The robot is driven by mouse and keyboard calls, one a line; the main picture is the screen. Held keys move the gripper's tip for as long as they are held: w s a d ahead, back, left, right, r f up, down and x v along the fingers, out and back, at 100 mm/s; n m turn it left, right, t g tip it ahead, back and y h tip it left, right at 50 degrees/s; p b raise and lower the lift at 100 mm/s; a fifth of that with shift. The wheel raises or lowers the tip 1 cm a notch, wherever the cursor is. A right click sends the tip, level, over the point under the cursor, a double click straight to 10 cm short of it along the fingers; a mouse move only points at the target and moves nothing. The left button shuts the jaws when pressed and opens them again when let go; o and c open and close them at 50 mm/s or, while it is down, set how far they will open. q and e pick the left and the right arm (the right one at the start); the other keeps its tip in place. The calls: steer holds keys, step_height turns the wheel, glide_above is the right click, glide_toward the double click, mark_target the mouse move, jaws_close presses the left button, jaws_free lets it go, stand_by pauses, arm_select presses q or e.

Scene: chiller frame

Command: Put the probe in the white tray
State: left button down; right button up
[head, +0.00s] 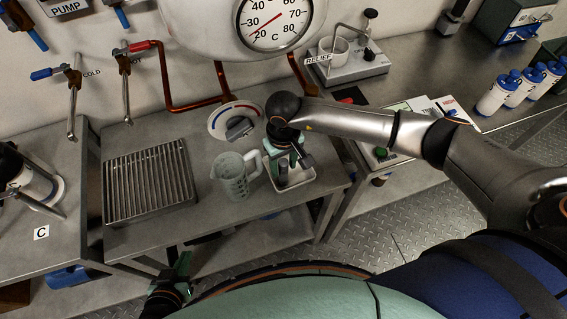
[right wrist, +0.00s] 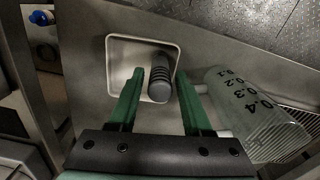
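The white tray (head: 296,186) sits on the steel table near its right end; its rim also shows in the right wrist view (right wrist: 112,62). A dark grey ribbed cylinder, seemingly the probe's handle (right wrist: 160,78), shows over the tray's inside, near its right rim. Whether it touches the tray floor is unclear. My right gripper (right wrist: 160,74) is open, its green fingers on either side of the handle with gaps. In the head view, the right gripper (head: 287,165) is above the tray and partly hides it. My left gripper (head: 179,272) is low at the table's front edge, its fingers unclear.
A clear measuring jug (head: 233,178) stands just left of the tray. A ribbed metal rack (head: 148,183) fills the table's left part. A round red-and-blue dial plate (head: 234,120) with a grey block lies behind the jug. Blue-capped bottles (head: 497,95) stand far right.

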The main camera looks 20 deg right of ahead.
steer(key=shift+o, duration=0.7)
steer(key=shift+r, duration=0.2)
step_height(320, 180, up, 7)
steer(key=shift+r+b, duration=0.2)
steer(key=shift+b, duration=0.1)
